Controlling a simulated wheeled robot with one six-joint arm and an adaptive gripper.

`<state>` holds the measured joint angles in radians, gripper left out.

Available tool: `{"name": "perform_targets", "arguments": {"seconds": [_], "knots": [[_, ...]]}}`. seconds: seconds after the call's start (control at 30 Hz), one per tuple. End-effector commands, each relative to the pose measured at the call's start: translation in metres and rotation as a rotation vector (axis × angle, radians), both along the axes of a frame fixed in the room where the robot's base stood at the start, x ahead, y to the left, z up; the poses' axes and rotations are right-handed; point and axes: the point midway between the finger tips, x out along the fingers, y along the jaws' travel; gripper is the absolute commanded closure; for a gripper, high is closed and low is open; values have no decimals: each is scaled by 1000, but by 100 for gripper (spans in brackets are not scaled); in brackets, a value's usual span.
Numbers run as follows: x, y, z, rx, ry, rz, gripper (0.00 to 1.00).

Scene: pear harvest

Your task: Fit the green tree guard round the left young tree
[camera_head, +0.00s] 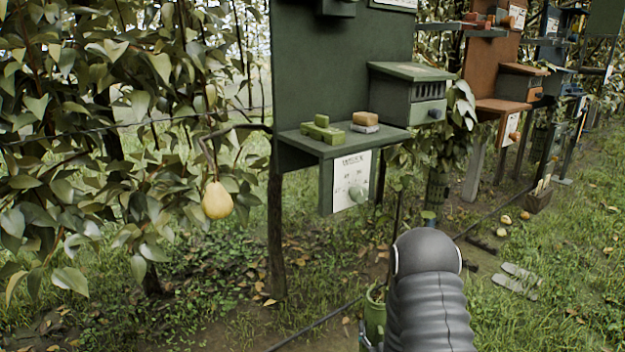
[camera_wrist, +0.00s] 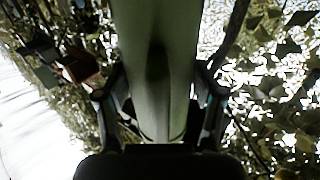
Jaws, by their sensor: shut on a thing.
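The green tree guard (camera_head: 375,318) is an upright tube low in the head view, just left of my grey arm. In the wrist view the guard (camera_wrist: 155,50) fills the middle, and my gripper (camera_wrist: 158,100) is shut on it with a finger on each side. A thin dark stem (camera_head: 394,232), which looks like a young tree, rises just behind the guard's open top. I cannot tell whether the guard is around the stem or in front of it. My arm hides the guard's right side and the ground behind it.
A dark green board (camera_head: 335,80) with a shelf (camera_head: 340,143) stands behind to the left. A pear (camera_head: 217,200) hangs at the left. A dark hose (camera_head: 315,325) crosses the ground. Grey slippers (camera_head: 518,278) lie on the grass at the right.

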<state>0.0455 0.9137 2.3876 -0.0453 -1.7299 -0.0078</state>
Motion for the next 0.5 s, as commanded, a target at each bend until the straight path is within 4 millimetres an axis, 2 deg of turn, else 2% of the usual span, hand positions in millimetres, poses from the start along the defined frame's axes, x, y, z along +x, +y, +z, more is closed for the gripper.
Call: {"name": "perform_targets", "arguments": {"seconds": [0.5], "knots": [[-43, -32, -2, 0, -1, -1, 69]]}}
